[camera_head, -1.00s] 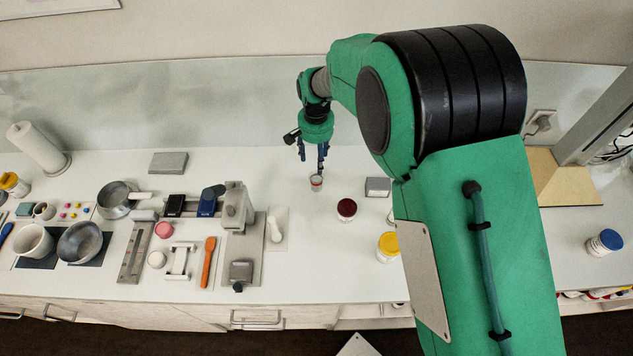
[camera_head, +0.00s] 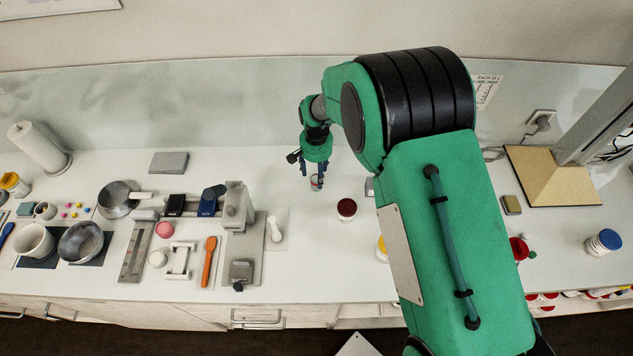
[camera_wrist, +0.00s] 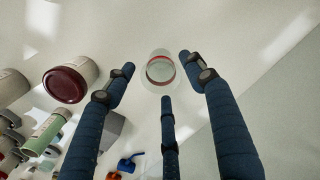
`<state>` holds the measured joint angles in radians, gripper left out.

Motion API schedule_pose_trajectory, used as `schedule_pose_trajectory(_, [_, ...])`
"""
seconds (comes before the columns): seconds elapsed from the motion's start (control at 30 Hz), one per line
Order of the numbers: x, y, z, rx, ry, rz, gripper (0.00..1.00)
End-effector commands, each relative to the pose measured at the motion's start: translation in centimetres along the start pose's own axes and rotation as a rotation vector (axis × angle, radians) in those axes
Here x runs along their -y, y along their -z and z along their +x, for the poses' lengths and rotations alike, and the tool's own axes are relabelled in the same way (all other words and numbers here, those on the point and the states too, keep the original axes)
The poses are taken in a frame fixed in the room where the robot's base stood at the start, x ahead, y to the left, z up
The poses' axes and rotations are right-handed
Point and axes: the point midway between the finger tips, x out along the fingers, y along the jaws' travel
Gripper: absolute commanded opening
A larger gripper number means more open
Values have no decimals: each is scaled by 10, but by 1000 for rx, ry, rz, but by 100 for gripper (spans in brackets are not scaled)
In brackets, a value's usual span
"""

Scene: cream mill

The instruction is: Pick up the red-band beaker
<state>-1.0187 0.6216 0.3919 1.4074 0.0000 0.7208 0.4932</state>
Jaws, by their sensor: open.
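The red-band beaker (camera_head: 316,183) is a small clear cup with a red band, standing on the white counter near the back. In the wrist view the beaker (camera_wrist: 160,70) is upright, just beyond and between the fingertips. My gripper (camera_head: 311,172) points down at the beaker in the head view, its blue fingers partly in front of it. In the wrist view my gripper (camera_wrist: 158,75) is open, with several dark blue fingers spread around the beaker. I cannot tell whether any finger touches it.
A dark-red-lidded jar (camera_head: 346,208) stands right of the beaker; it also shows in the wrist view (camera_wrist: 68,83). A yellow-lidded jar (camera_head: 381,248) is partly behind my arm. A white pestle (camera_head: 274,228) and a grey stand (camera_head: 238,208) are to the left. The counter behind the beaker is clear.

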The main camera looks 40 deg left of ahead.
Motion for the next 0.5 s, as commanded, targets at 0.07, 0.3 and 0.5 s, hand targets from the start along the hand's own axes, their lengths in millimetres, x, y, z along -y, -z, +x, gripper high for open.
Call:
schedule_pose_trajectory(0.07, [0,0,0,0,0,0,55])
schedule_pose_trajectory(0.3, [0,0,0,0,0,0,55])
schedule_pose_trajectory(0.5, [0,0,12,2,-1,0,55])
